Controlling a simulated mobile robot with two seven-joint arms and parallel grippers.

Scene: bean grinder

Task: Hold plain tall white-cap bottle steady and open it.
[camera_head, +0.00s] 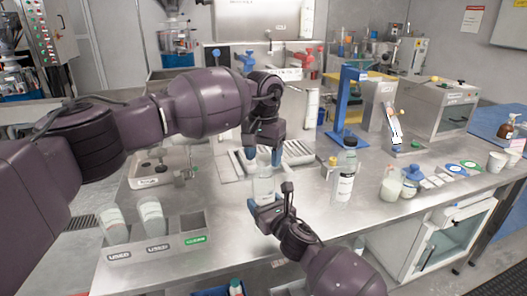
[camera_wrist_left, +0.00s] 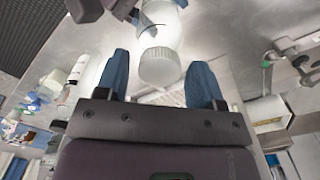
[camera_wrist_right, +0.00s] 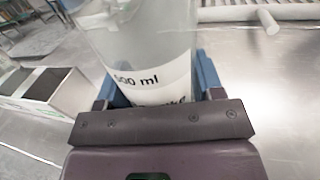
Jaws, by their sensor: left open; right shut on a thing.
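The plain tall white-cap bottle (camera_head: 263,187) stands upright near the middle of the steel table. In the right wrist view the clear bottle (camera_wrist_right: 140,40) shows "500 ml" on a white label. My right gripper (camera_head: 264,203) is shut on the bottle's lower body from the front. My left gripper (camera_head: 263,156) is open and points down just above the bottle. In the left wrist view the white cap (camera_wrist_left: 160,66) lies between the lines of the two blue fingers, apart from both. Whether the fingertips reach down to the cap's height is hard to tell.
A black-capped bottle (camera_head: 345,172) stands right of the held bottle, with a white jar (camera_head: 391,183) and a blue-capped bottle (camera_head: 411,178) beyond. A blue stand (camera_head: 345,108) rises behind. A sorting bin (camera_head: 195,222) with cups sits front left. Bare table lies between.

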